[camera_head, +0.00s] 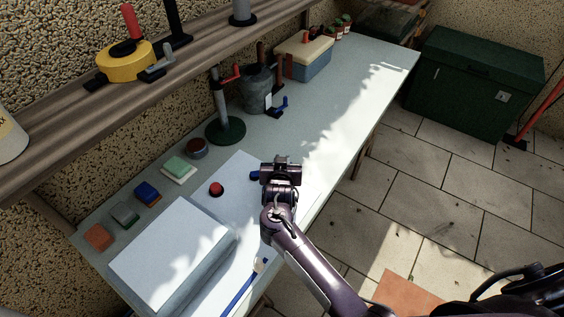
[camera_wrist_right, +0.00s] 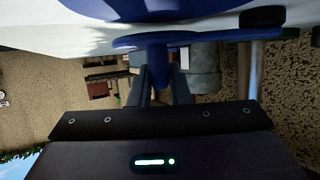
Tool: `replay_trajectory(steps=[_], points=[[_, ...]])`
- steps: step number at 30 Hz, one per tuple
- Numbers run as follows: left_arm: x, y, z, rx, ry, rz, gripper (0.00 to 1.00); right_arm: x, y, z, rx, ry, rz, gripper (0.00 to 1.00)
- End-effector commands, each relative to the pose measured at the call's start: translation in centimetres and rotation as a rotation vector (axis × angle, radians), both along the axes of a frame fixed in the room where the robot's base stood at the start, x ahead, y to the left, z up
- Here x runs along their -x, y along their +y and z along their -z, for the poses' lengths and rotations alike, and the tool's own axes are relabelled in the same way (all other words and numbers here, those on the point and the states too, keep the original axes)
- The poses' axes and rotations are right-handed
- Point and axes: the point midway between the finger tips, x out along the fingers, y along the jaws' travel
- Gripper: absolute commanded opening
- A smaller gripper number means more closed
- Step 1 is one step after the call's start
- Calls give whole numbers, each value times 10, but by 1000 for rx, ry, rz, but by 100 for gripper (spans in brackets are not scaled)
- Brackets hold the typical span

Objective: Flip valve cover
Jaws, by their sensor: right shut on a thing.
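My right gripper (camera_head: 279,165) is over the table beside a white flat panel. In the head view a small blue part (camera_head: 255,175) shows at its left side; the rest of it is hidden behind the gripper. In the right wrist view a blue piece with a rounded body (camera_wrist_right: 160,10), a flat rim and a short stem (camera_wrist_right: 156,62) is close up. The fingers (camera_wrist_right: 162,85) of my right gripper are shut on that stem. I cannot tell whether this blue piece is the valve cover. My left gripper is not in view.
The pale table (camera_head: 345,90) runs along the wall. A red knob (camera_head: 216,188) is left of the gripper. A green-based stand (camera_head: 226,130), a grey pot (camera_head: 257,90) and a white-topped box (camera_head: 172,255) stand around it. A shelf (camera_head: 130,90) overhangs the back.

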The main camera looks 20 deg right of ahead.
Motion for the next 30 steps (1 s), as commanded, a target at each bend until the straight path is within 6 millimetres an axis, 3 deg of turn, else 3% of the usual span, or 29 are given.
replay_trajectory(steps=[4, 5, 10, 20, 30], points=[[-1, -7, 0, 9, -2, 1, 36, -1, 0, -2, -2, -5, 0, 0], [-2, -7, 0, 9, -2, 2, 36, -1, 0, -2, -2, -5, 0, 19], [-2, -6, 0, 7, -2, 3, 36, -1, 0, -2, -1, -4, 0, 38], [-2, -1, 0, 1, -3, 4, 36, 3, 2, -2, -1, -2, -1, 38], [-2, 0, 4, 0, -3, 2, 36, 48, 16, -20, -4, -1, 1, 38]])
